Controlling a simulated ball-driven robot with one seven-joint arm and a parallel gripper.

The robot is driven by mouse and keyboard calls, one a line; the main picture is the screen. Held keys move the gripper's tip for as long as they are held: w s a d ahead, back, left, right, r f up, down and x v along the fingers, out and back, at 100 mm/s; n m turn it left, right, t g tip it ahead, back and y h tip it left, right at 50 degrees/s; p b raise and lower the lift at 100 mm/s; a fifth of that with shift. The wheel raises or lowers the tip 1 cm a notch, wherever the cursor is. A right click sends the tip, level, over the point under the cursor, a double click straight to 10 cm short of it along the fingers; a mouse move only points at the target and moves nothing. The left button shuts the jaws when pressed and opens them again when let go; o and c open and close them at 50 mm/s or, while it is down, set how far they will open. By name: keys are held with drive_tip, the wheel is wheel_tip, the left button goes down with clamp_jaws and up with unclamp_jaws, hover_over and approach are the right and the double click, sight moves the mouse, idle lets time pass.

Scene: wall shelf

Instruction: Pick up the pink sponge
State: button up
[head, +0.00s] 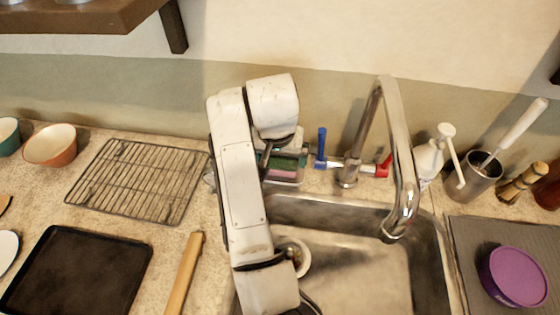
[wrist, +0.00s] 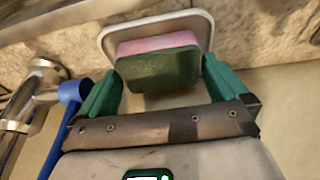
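The pink sponge (wrist: 158,44) has a dark green scouring side and sits in a pale, shallow tray (wrist: 205,24) behind the sink. In the head view, a strip of the sponge (head: 284,173) shows beside my arm, which hides part of it. My gripper (wrist: 161,72) has green fingers spread apart, one near each end of the sponge. The fingertips are close to the sponge's ends; I cannot tell whether they touch it. In the head view my gripper is mostly hidden behind my arm.
A tall metal faucet (head: 391,150) stands right of the tray, with a blue handle (head: 321,146) and a red handle (head: 384,166). The sink (head: 345,255) lies in front. A wire rack (head: 140,181) is at left. A soap dispenser (head: 429,160) stands right of the faucet.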

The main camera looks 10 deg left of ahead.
sight(280, 159)
drive_tip(key=c, duration=0.7)
drive_tip(key=shift+r, duration=0.5)
wheel_tip(280, 159, up, 2)
drive_tip(key=shift+r+b, duration=0.1)
drive_tip(key=shift+b, duration=0.2)
drive_tip(key=s+a+r+p, duration=0.1)
drive_tip(key=s+r, duration=0.2)
drive_tip(key=s, duration=0.1)
drive_tip(key=s+a+r+p, duration=0.1)
drive_tip(key=s+r+p, duration=0.1)
drive_tip(key=s, duration=0.3)
drive_tip(key=s+a+r+p, duration=0.2)
drive_tip(key=s+r, duration=0.2)
drive_tip(key=r, duration=0.1)
drive_tip(key=shift+s, duration=0.25)
